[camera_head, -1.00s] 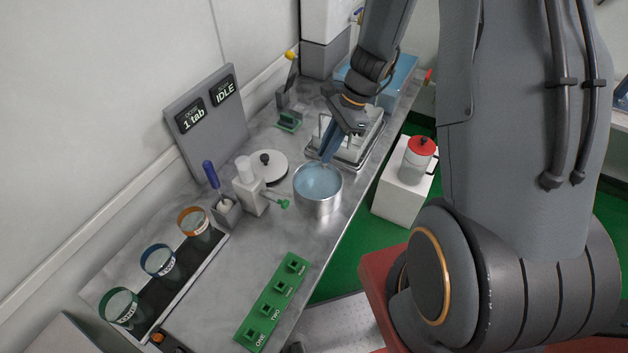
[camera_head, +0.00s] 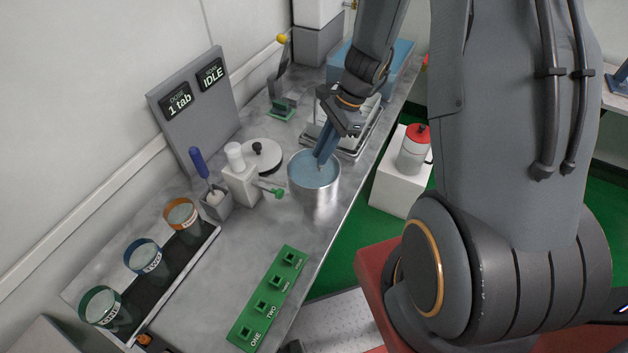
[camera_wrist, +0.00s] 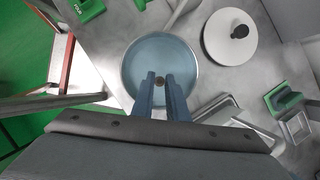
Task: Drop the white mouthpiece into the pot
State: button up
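The pot (camera_head: 316,197) is a round metal pot on the counter, filled with blue liquid. It also shows in the wrist view (camera_wrist: 126,75). My gripper (camera_head: 321,160) points down over the pot, its blue fingertips at or just above the liquid within the rim. In the wrist view my gripper (camera_wrist: 160,82) has its two fingers a small gap apart. A small dark round end sits between the tips, apparently the mouthpiece (camera_wrist: 160,83) seen end-on. Its white side is mostly hidden; only a tiny pale bit shows under the fingertips in the head view.
A round white lid (camera_head: 261,156) with a dark knob lies behind the pot. A white block (camera_head: 240,184) with a green-handled tap stands left of it. A green slotted strip (camera_head: 268,300) lies nearer; counter between is clear.

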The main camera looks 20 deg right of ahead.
jog(key=o, duration=0.4)
jog(key=shift+o, duration=0.2)
jog(key=b+v, duration=0.1)
jog(key=v, duration=0.6)
jog(key=shift+d+r, duration=0.2)
jog(key=shift+r, duration=0.15)
jog(key=s+a+r+n+t+h+b, duration=0.1)
jog(key=s+a+r+n+h+b, duration=0.2)
jog(key=s+n, duration=0.6)
jog(key=n+h, duration=0.1)
jog(key=n, duration=0.7)
jog(key=shift+a+r+t, duration=0.25)
jog(key=shift+a+t, duration=0.15)
